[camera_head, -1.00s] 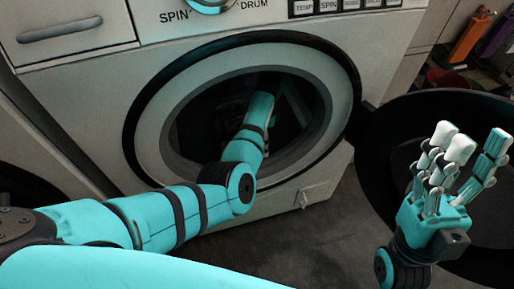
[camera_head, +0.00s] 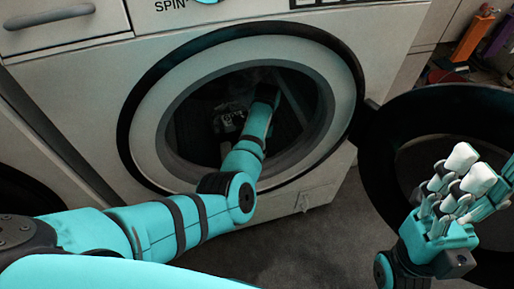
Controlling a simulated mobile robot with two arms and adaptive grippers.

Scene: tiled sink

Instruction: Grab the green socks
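I cannot make out any green socks in the head view. My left arm reaches through the round opening of the washing machine (camera_head: 100,88) into the dark drum (camera_head: 195,130). The end of that arm, with my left gripper (camera_head: 266,92), is inside the drum near its upper right. Its fingers are lost in the dark, so I cannot tell what they hold. A dim greyish shape (camera_head: 229,121) lies inside the drum left of the arm; I cannot tell what it is. My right gripper (camera_head: 472,172) is at the right, fingers spread and empty, in front of the open door.
The round dark door (camera_head: 384,150) stands swung open to the right of the machine. A drawer (camera_head: 60,22) is at the machine's upper left. Several colourful items (camera_head: 471,38) stand at the far upper right. Grey floor (camera_head: 345,235) shows below the machine.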

